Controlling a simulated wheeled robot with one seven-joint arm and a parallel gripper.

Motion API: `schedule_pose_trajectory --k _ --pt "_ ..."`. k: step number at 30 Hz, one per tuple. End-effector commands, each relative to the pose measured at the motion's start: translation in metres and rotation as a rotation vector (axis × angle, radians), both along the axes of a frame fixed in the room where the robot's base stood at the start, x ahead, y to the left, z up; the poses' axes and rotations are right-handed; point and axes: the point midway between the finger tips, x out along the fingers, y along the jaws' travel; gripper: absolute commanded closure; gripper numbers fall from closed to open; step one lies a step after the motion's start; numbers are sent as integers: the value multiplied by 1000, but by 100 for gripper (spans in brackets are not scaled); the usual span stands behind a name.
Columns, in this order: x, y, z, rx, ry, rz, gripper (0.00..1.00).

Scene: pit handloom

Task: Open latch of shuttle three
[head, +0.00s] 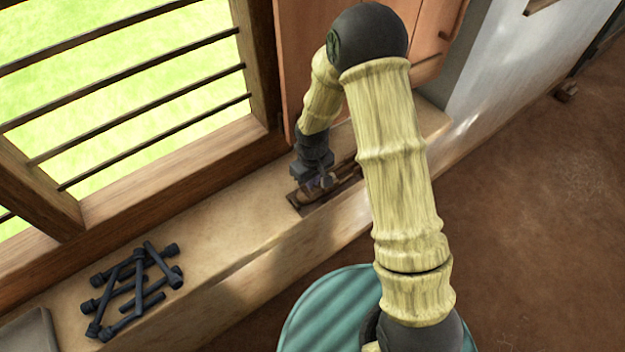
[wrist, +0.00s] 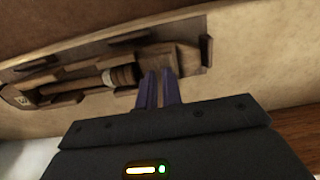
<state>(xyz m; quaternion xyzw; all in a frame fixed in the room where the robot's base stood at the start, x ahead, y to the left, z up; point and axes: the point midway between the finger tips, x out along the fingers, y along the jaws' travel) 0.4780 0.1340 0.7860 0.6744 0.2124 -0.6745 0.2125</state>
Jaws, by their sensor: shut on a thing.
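In the head view my gripper (head: 322,184) is down at the shuttle.
Several dark bobbins or pins (head: 132,285) lie in a heap on the sill (head: 215,235) to the left. A barred window (head: 140,90) and a reddish wooden shutter (head: 300,50) stand behind. A teal round object (head: 325,310) is below my arm. A grey tray (head: 30,335) shows bottom left.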

Motion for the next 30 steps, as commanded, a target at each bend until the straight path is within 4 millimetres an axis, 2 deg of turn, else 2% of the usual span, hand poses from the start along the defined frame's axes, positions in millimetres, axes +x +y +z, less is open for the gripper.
schedule_pose_trajectory --k 8,12,23,30 --pt "0 0 0 1 -1 1 100" --pt "0 0 0 1 -1 0 71" --pt "0 0 -1 0 0 -27 71" --pt "0 0 -2 -1 -1 -225 71"
